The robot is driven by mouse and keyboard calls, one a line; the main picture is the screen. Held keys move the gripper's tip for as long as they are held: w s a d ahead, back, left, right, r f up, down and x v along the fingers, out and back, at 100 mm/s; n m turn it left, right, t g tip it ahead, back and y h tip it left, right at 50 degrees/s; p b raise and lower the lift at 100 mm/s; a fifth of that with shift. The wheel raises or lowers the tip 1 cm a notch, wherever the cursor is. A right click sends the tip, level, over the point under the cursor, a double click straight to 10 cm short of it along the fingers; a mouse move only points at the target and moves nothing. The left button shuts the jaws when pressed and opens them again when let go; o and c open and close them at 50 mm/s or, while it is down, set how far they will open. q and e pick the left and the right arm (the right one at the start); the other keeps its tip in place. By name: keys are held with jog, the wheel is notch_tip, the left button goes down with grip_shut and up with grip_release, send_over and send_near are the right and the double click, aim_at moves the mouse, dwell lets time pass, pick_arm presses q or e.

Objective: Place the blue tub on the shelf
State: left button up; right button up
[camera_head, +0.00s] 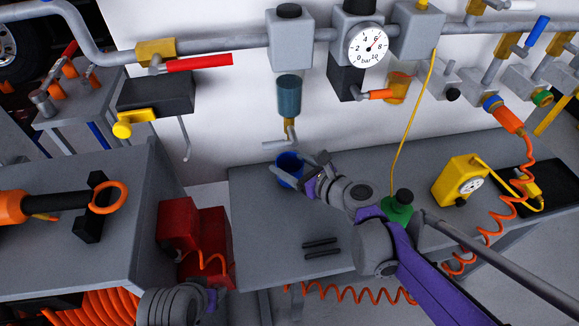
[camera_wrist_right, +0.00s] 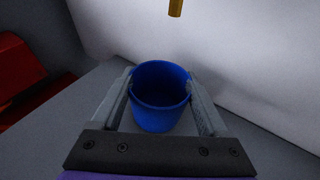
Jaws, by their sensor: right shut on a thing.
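The blue tub (camera_head: 290,164) is upright at the left end of the grey shelf (camera_head: 270,236), close to the white wall. In the right wrist view the blue tub (camera_wrist_right: 161,112) sits between the two fingers, with its open top facing the camera. My right gripper (camera_head: 298,171) reaches it from the right and is shut on its sides. The gripper also shows in the right wrist view (camera_wrist_right: 162,98). Whether the tub's base touches the shelf is hard to tell. My left gripper is not clearly seen; a grey arm part shows at the bottom left.
A brass nozzle (camera_head: 290,131) under a filter bowl hangs above the tub. A green-based knob (camera_head: 399,207), a yellow gauge box (camera_head: 461,181) and two dark bars (camera_head: 321,247) are on the shelf. A red box (camera_head: 195,235) stands left, and an orange coiled hose (camera_head: 350,294) hangs below.

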jog(key=shift+w+f, duration=0.25)
jog(key=shift+f, duration=0.45)
jog(key=shift+f, duration=0.1)
jog(key=o, duration=1.3)
jog(key=shift+r, duration=0.2)
jog(key=p+v, duration=0.2)
jog(key=v, duration=1)
